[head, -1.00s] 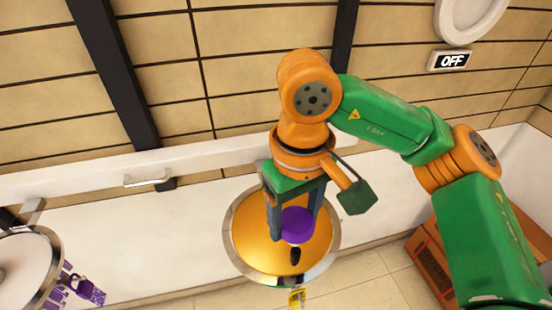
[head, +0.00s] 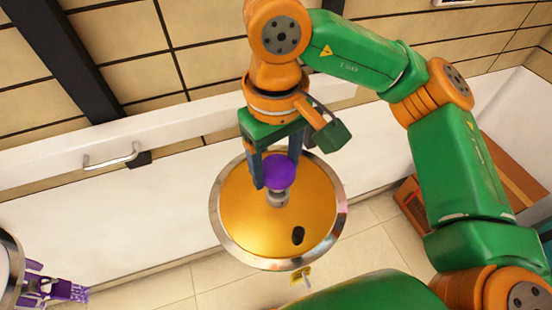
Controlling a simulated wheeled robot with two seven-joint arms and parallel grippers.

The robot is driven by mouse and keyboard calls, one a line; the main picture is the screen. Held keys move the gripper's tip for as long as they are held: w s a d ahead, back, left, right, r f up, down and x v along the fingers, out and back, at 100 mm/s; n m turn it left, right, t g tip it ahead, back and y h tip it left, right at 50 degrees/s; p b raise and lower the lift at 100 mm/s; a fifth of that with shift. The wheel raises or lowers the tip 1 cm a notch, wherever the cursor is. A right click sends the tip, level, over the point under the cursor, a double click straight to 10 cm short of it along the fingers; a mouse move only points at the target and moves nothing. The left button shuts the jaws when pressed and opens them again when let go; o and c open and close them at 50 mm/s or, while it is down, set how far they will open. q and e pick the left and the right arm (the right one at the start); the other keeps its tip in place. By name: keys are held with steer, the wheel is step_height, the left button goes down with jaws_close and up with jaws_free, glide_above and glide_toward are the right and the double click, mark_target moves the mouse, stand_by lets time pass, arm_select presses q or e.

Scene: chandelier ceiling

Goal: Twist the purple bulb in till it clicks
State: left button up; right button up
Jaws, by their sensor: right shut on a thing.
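The purple bulb (head: 279,172) is in my right gripper (head: 275,168), which is shut on it with one finger on each side. Its grey metal base (head: 277,199) points down the picture, over the gold face of a round lamp (head: 250,222) with a chrome rim. A dark oval spot (head: 298,236), perhaps a socket opening, shows on the gold face, below and right of the base and apart from it in the picture. I cannot tell whether the base touches the lamp. My left gripper is not in view.
A second round chrome-rimmed fixture (head: 10,262) is cut off at the left edge, with purple parts (head: 50,289) by it. A silver handle (head: 112,157) is on the white band. A yellow tag (head: 301,276) hangs below the lamp. An orange-brown box (head: 410,203) is at right.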

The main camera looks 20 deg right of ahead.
steer(key=shift+w+f+b, duration=0.1)
steer(key=shift+f+b, duration=0.2)
steer(key=shift+f, duration=0.4)
steer(key=shift+s+f+b, duration=0.3)
steer(key=shift+f+b, duration=0.15)
steer(key=shift+w+f, duration=0.1)
steer(key=shift+f, duration=0.2)
steer(key=m, duration=0.2)
steer(key=shift+w+d+m, duration=0.1)
steer(key=shift+w+m, duration=0.05)
steer(key=shift+m, duration=0.15)
steer(key=shift+f+m, duration=0.1)
steer(key=shift+m, duration=0.7)
steer(key=m+b, duration=0.1)
steer(key=m, duration=0.2)
steer(key=shift+d+f+m+b, duration=0.1)
steer(key=shift+m+b, duration=0.2)
steer(key=shift+m, duration=0.1)
steer(key=m, duration=0.3)
steer(key=shift+m+b, duration=0.3)
steer(key=shift+b, duration=0.05)
steer(key=shift+d+r+m, duration=0.1)
steer(key=shift+r+m, duration=0.1)
steer(key=shift+m, duration=0.6)
